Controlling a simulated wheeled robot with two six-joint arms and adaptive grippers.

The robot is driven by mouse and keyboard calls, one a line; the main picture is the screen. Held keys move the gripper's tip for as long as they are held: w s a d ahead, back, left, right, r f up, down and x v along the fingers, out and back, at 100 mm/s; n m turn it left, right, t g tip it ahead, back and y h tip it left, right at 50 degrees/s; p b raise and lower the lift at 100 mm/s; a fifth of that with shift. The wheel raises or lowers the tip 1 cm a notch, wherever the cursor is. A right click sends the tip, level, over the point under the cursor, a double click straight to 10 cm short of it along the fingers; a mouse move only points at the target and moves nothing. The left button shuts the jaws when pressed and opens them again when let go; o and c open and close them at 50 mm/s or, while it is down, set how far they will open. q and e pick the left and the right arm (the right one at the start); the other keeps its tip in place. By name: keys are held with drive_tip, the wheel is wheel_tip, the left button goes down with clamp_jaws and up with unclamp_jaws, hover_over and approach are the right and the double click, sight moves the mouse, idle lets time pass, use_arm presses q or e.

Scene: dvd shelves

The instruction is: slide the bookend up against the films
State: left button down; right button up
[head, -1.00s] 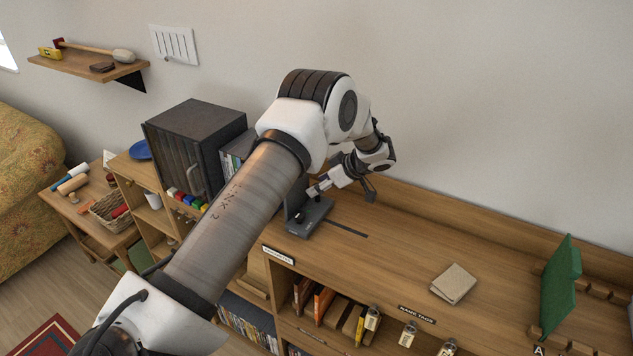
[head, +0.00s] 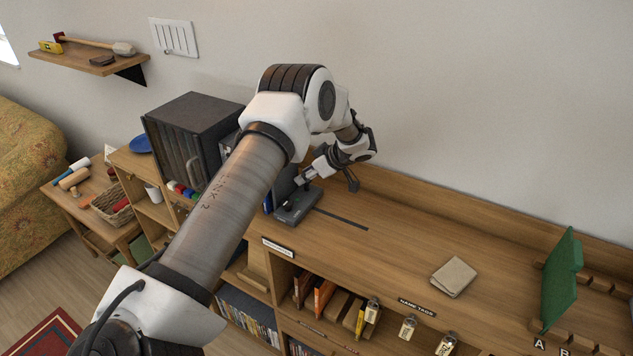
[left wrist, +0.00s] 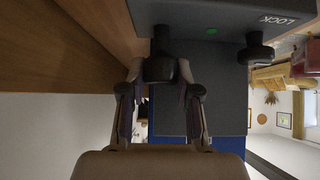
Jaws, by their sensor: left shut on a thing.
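The dark grey bookend (head: 297,207) stands on the wooden shelf top at the left end of a dark slot (head: 341,218). My left gripper (head: 301,181) is at the bookend. The films are mostly hidden behind my left arm in the head view. A blue edge (head: 268,204) shows just left of the bookend. Contact between bookend and films cannot be seen.
The shelf top between slot and booklet is clear. The wall is close behind.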

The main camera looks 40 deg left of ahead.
use_arm(q)
drive_tip(key=shift+s+a, duration=0.15)
drive_tip(key=shift+a, duration=0.25)
drive_tip(key=c, duration=0.8)
unclamp_jaws()
drive_tip(key=shift+d, duration=0.1)
drive_tip(key=v, duration=1.2)
